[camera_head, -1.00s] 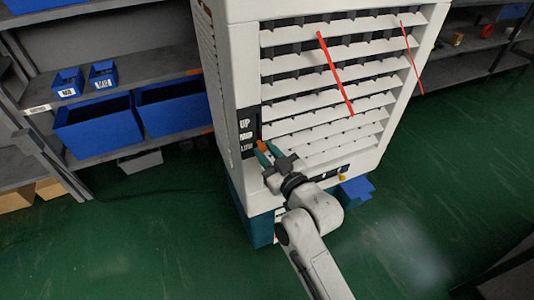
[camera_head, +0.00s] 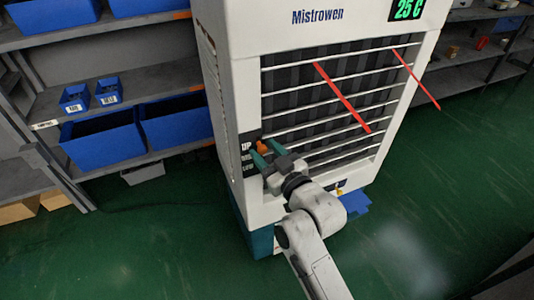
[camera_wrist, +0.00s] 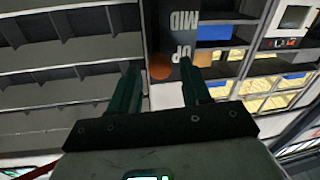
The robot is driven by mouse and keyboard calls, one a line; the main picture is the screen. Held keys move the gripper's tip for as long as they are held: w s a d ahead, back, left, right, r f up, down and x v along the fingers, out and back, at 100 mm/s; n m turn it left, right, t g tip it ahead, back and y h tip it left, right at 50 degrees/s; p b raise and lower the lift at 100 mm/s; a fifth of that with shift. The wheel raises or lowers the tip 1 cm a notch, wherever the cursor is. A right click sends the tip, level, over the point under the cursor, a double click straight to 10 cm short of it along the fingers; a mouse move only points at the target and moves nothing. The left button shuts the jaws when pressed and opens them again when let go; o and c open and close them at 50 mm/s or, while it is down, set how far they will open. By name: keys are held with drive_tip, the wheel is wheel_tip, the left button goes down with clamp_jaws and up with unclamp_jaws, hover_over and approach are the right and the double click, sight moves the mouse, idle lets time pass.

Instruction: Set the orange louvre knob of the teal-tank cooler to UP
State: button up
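The white cooler (camera_head: 232,110) has a teal tank (camera_head: 258,243) at its base. Its orange louvre knob (camera_head: 261,147) sits beside a dark strip labelled UP, MID and a blurred lower word. The knob is level with the UP label (camera_head: 246,146). In the wrist view the knob (camera_wrist: 160,68) lies between my green fingertips, next to the UP lettering (camera_wrist: 183,52). My gripper (camera_head: 265,154) is open around the knob, with a visible gap on each side of it. The louvre slats (camera_head: 320,107) look thin and nearly edge-on, with dark gaps between them.
Two red ribbons (camera_head: 342,98) hang across the grille. Shelves with blue bins (camera_head: 103,133) stand at the left, and another shelf (camera_head: 480,60) stands at the right.

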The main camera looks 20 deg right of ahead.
drive_tip(key=shift+o, duration=0.2)
drive_tip(key=shift+f, duration=0.1)
drive_tip(key=shift+s+d, duration=0.1)
drive_tip(key=shift+s, duration=0.4)
drive_tip(key=s+d+b, duration=0.1)
drive_tip(key=s, duration=0.8)
drive_tip(key=shift+s+d, duration=0.2)
drive_tip(key=shift+s, duration=0.15)
drive_tip(key=s+d+f+m+g+p, duration=0.1)
drive_tip(key=s+d+f+g+p, duration=0.1)
drive_tip(key=s+f+g, duration=0.8)
drive_tip(key=s+d+f+m+g+h+p, duration=0.1)
drive_tip(key=s+d+f+g, duration=0.1)
drive_tip(key=s, duration=0.6)
drive_tip(key=s+d+f+m+g+h+p, duration=0.1)
drive_tip(key=s+d+f+g, duration=0.1)
drive_tip(key=s, duration=0.6)
drive_tip(key=f+g, duration=0.1)
drive_tip(key=g, duration=0.1)
drive_tip(key=shift+s+f+m+g+h, duration=0.4)
drive_tip(key=shift+a, duration=0.1)
